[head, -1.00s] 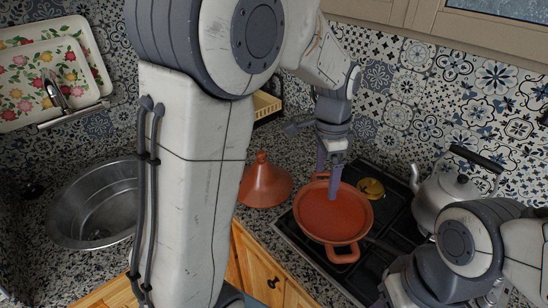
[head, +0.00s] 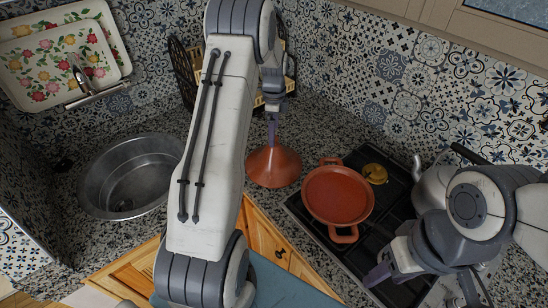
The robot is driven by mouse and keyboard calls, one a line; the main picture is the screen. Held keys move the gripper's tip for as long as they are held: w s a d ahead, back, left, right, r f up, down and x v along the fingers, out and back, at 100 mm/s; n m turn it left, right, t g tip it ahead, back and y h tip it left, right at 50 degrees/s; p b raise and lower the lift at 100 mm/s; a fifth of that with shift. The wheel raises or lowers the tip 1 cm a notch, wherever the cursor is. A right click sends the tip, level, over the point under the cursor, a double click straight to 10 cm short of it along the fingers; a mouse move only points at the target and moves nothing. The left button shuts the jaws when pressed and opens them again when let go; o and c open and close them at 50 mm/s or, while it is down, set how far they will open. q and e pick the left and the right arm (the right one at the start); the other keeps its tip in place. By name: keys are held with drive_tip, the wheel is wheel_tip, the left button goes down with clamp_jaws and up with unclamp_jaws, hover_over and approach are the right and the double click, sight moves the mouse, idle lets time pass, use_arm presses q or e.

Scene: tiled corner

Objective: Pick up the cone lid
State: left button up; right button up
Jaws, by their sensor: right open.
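The terracotta cone lid (head: 272,168) stands on the speckled counter, left of the hob. My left gripper (head: 271,132) points down at the lid's top, and its fingers cover the knob. I cannot tell whether they are shut on it. The round terracotta dish (head: 337,194) with two handles sits on the hob, right of the lid. My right gripper (head: 377,275) is open at the hob's front right, apart from the lid and dish.
A steel kettle (head: 431,185) stands at the back right, partly behind my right arm. A yellow object (head: 375,173) lies on the black hob (head: 398,190). The round steel sink (head: 128,176) is at left. A dark rack (head: 181,72) stands behind my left arm.

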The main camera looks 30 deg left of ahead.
sight(274, 153)
use_arm(q)
drive_tip(key=shift+s+d+f+p, duration=0.15)
drive_tip(key=shift+f+p, duration=0.5)
drive_tip(key=shift+f, duration=1.2)
drive_tip(key=shift+s, duration=0.1)
clamp_jaws()
